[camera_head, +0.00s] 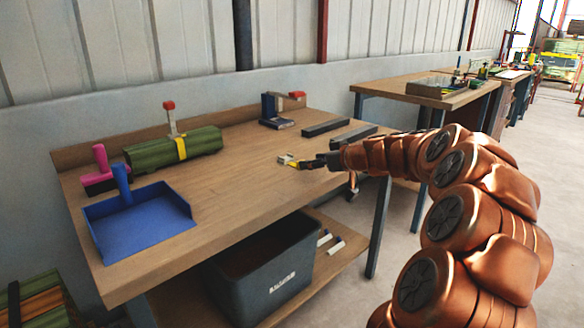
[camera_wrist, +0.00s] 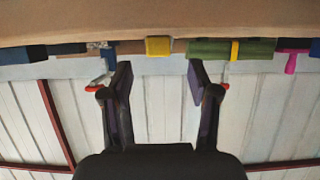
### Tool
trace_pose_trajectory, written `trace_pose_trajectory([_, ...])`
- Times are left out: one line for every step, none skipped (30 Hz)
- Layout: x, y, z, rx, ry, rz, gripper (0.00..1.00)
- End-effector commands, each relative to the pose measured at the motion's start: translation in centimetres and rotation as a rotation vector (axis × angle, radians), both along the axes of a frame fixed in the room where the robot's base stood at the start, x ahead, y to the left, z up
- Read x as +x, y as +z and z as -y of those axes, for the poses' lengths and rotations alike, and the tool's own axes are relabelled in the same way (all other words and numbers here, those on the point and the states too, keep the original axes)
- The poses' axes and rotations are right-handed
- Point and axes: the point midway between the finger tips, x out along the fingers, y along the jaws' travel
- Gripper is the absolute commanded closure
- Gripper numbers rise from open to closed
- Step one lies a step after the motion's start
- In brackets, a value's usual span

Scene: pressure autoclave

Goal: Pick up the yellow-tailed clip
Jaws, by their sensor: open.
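The yellow-tailed clip (camera_head: 286,158) appears as a small pale and yellow piece on the workbench, just left of my gripper's tips in the head view. A yellow block-like end (camera_wrist: 158,46) shows in the wrist view, which looks upside down; it lies between the fingers and beyond their tips. My gripper (camera_head: 312,162) is low over the bench, beside the clip. In the wrist view my gripper (camera_wrist: 159,78) has its fingers wide apart with nothing between them. The rest of the clip is too small or hidden to make out.
A green bundle with a yellow band (camera_head: 174,148), a blue dustpan (camera_head: 140,225) and a pink brush (camera_head: 100,172) are on the bench's left. Dark bars (camera_head: 354,134) lie near my arm. A grey bin (camera_head: 265,280) stands below. The bench middle is clear.

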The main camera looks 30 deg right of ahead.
Motion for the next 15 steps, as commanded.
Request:
trace_pose_trajectory([0.5, -0.3, -0.2, 0.0, 0.002, -0.002, 0.4])
trace_pose_trajectory([0.7, -0.4, -0.2, 0.001, 0.001, -0.001, 0.4])
trace_pose_trajectory([1.0, -0.5, -0.2, 0.001, 0.001, -0.002, 0.4])
trace_pose_trajectory([1.2, -0.6, -0.3, 0.0, 0.001, -0.003, 0.4])
trace_pose_trajectory([1.4, -0.7, -0.3, 0.0, 0.001, -0.003, 0.4])
trace_pose_trajectory([1.7, -0.8, -0.3, 0.0, 0.001, -0.003, 0.4])
trace_pose_trajectory([2.0, -0.9, -0.4, -0.001, 0.001, -0.004, 0.4])
trace_pose_trajectory([2.4, -1.0, -0.4, 0.0, 0.002, -0.004, 0.4])
trace_pose_trajectory([2.9, -1.2, -0.4, 0.0, 0.002, -0.004, 0.4])
trace_pose_trajectory([3.3, -1.3, -0.5, -0.001, 0.002, -0.004, 0.4])
trace_pose_trajectory([3.6, -1.4, -0.6, -0.002, 0.003, -0.005, 0.4])
trace_pose_trajectory([4.1, -1.5, -0.7, 0.0, 0.003, -0.003, 0.4])
trace_pose_trajectory([4.4, -1.6, -0.8, 0.0, 0.003, -0.003, 0.4])
trace_pose_trajectory([4.7, -1.7, -0.9, 0.0, 0.003, -0.003, 0.4])
trace_pose_trajectory([5.1, -1.9, -1.0, 0.001, 0.002, -0.003, 0.4])
